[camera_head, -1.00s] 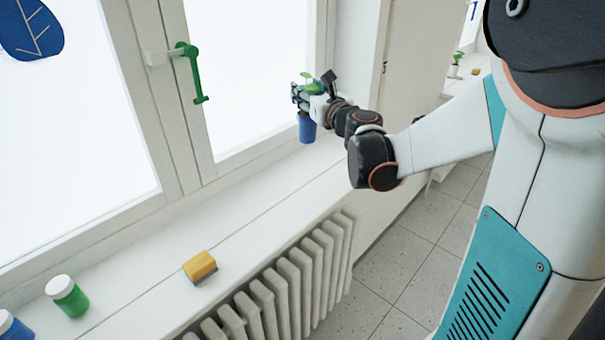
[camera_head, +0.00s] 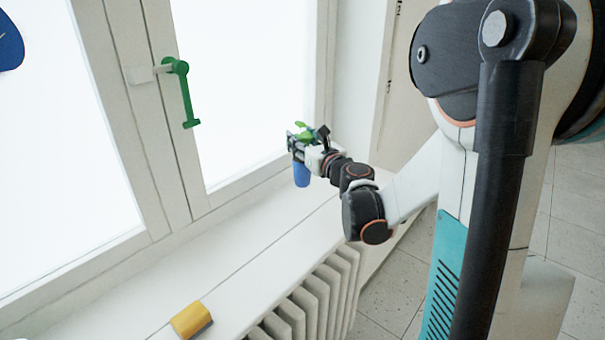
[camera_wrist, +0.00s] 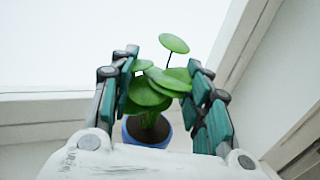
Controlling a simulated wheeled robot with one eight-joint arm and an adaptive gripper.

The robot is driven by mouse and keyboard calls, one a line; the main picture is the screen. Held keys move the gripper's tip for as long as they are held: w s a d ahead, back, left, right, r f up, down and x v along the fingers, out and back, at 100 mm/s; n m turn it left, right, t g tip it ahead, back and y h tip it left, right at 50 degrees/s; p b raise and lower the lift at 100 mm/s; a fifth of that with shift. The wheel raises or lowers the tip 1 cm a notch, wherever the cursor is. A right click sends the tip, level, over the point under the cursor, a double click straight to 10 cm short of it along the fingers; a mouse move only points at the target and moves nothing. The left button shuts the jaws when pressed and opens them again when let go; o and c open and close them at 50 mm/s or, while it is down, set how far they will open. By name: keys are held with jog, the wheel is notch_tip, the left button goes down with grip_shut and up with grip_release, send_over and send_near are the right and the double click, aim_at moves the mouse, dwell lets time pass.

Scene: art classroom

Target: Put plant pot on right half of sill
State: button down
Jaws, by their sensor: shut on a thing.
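The plant pot (camera_head: 301,175) is blue with green round leaves, and my gripper (camera_head: 298,147) is shut on it near the far right end of the sill (camera_head: 262,238). In the wrist view the pot (camera_wrist: 147,138) shows dark soil and leaves between the two fingers of my gripper (camera_wrist: 163,105). The pot looks upright. I cannot tell whether its base touches the sill or hangs just above it.
A yellow block (camera_head: 190,319) lies on the sill at the near left. The window with its green handle (camera_head: 185,95) stands behind the sill. A white radiator (camera_head: 318,290) is below the sill's front edge. The sill between block and pot is clear.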

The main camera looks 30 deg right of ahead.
aim_at(302, 164)
jog(key=shift+f+b, duration=1.3)
jog(key=shift+f, duration=2.6)
jog(key=shift+f, duration=0.15)
jog(key=c, duration=0.9)
grip_release()
jog(key=shift+o, duration=0.2)
jog(key=shift+s, duration=0.3)
jog(key=s+p, duration=0.2)
jog(key=s, duration=0.9)
jog(key=shift+s+a, duration=0.15)
jog(key=shift+s, duration=0.05)
jog(key=shift+r, duration=0.2)
